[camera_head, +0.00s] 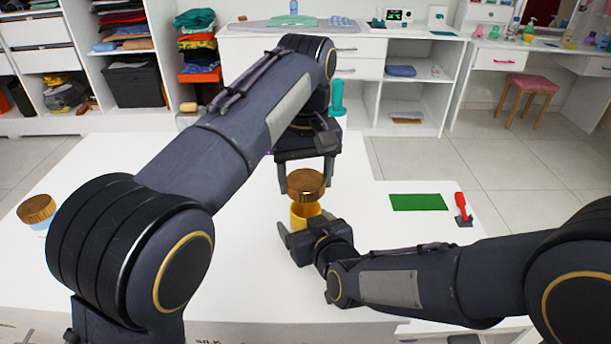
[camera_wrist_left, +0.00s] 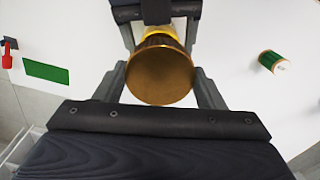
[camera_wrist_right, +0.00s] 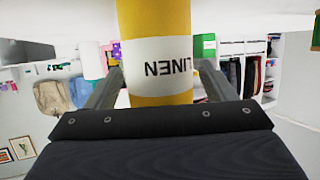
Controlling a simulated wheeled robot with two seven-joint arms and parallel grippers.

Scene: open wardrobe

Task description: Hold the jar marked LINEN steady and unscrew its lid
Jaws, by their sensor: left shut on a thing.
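The LINEN jar (camera_head: 303,213) is yellow and stands upright over the white table, partly hidden by my right gripper. Its white label reads LINEN, upside down, in the right wrist view (camera_wrist_right: 160,66). Its gold-brown lid (camera_head: 306,182) sits at the jar's top; I cannot tell whether there is a small gap beneath it. My left gripper (camera_head: 306,188) points down from above and is shut on the lid, with a finger on each side. The lid's round top fills the middle of the left wrist view (camera_wrist_left: 160,75). My right gripper (camera_head: 303,225) is shut on the jar's body from the side.
A jar with a gold lid (camera_head: 37,210) stands at the table's left. A green jar (camera_wrist_left: 270,62) shows in the left wrist view. A green mat (camera_head: 418,202) and a red-handled tool (camera_head: 462,208) lie at the right. Wardrobe shelves (camera_head: 121,45) stand behind.

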